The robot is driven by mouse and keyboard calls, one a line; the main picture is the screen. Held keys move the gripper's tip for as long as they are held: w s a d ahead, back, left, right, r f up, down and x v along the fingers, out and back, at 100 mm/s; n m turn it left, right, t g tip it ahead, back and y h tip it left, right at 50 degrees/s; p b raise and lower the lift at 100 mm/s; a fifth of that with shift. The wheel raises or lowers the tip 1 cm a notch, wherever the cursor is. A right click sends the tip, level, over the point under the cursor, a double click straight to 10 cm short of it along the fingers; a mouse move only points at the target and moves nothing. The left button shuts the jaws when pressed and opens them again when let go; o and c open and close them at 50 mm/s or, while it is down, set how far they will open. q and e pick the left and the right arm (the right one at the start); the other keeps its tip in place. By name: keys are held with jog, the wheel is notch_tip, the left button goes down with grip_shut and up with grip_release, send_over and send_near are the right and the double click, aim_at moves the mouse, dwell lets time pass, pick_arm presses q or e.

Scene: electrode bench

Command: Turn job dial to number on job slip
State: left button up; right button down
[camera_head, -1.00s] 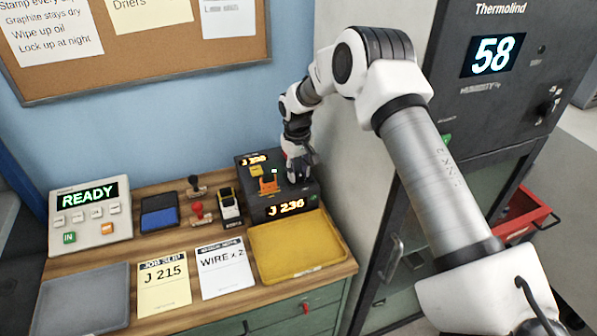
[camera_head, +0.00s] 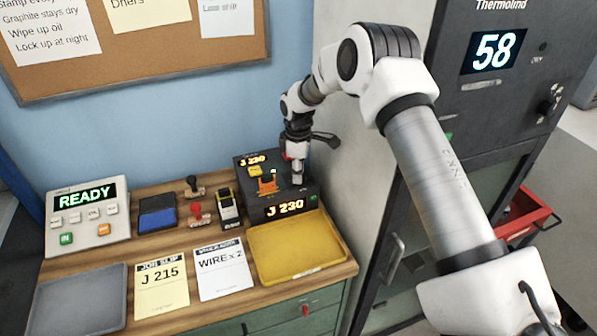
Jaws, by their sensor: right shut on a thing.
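The job slip (camera_head: 161,289) is a pale yellow sheet on the bench front and reads J 215. The dark job box (camera_head: 250,180) stands at the back right of the bench. My left gripper is not in view.
A yellow tray (camera_head: 297,275) lies in front of the box. A white WIRE x 2 sheet (camera_head: 222,285), stamps (camera_head: 195,208), a blue ink pad (camera_head: 158,222), a READY panel (camera_head: 90,232) and a grey tray (camera_head: 80,318) share the bench. A tall grey cabinet (camera_head: 395,245) stands at right.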

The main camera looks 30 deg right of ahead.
jog(key=shift+s+a+f+n, duration=0.1)
jog(key=shift+f+n, duration=0.05)
jog(key=shift+n, duration=0.65)
jog(key=shift+s+f+n, duration=0.1)
jog(key=shift+f+n, duration=0.05)
jog(key=shift+n, duration=0.65)
jog(key=c, duration=0.8)
grip_release()
jog(key=shift+w, duration=0.1)
jog(key=shift+w+r, duration=0.1)
jog(key=shift+r, duration=0.1)
jog(key=shift+r, duration=0.35)
notch_tip(320, 180, up, 11)
